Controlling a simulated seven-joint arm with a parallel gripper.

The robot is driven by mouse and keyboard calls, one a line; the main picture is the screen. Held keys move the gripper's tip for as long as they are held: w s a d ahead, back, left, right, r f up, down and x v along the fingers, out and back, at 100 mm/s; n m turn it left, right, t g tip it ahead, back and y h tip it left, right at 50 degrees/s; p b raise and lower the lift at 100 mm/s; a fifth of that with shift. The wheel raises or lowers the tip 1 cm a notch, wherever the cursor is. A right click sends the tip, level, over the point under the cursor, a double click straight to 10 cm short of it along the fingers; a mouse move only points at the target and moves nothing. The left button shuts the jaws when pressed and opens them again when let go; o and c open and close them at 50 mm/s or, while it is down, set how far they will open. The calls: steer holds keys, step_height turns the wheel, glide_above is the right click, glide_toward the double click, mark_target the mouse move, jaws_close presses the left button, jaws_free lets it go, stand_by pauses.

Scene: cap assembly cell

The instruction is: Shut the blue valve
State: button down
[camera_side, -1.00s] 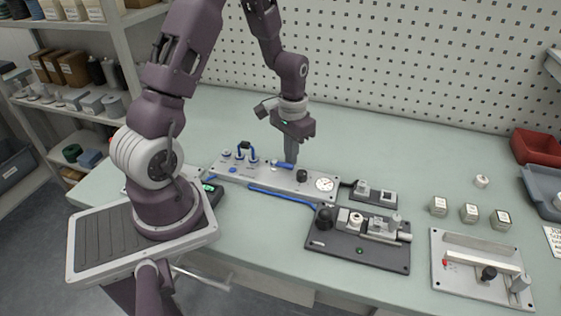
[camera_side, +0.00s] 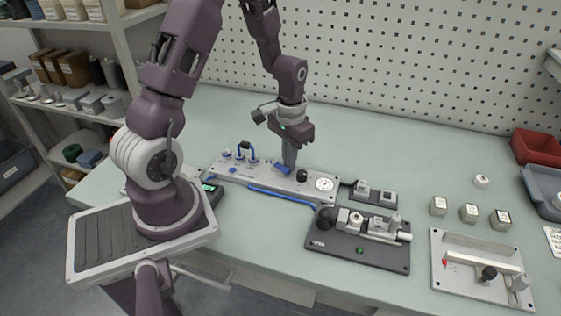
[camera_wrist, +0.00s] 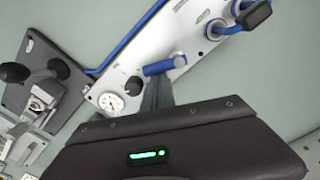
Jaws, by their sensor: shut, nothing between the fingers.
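The blue valve handle (camera_side: 283,171) sits on a grey panel (camera_side: 262,179) and lies at a slant across it in the side view. In the wrist view the blue handle (camera_wrist: 165,65) shows as a short bar just beyond my fingertips. My gripper (camera_side: 289,165) is shut and empty, pointing down at the handle. Its fingers (camera_wrist: 157,90) appear to be against or very close to the handle's side; contact is not clear. The fingers partly hide the handle in the side view.
A black knob (camera_side: 301,175) and a round gauge (camera_side: 324,184) are right of the handle on the panel. Blue hose fittings (camera_side: 247,149) stand to its left. A dark fixture plate (camera_side: 335,250) lies in front right. The table behind is clear.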

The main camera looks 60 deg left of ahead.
steer(key=shift+s+d, duration=0.35)
stand_by(0.4)
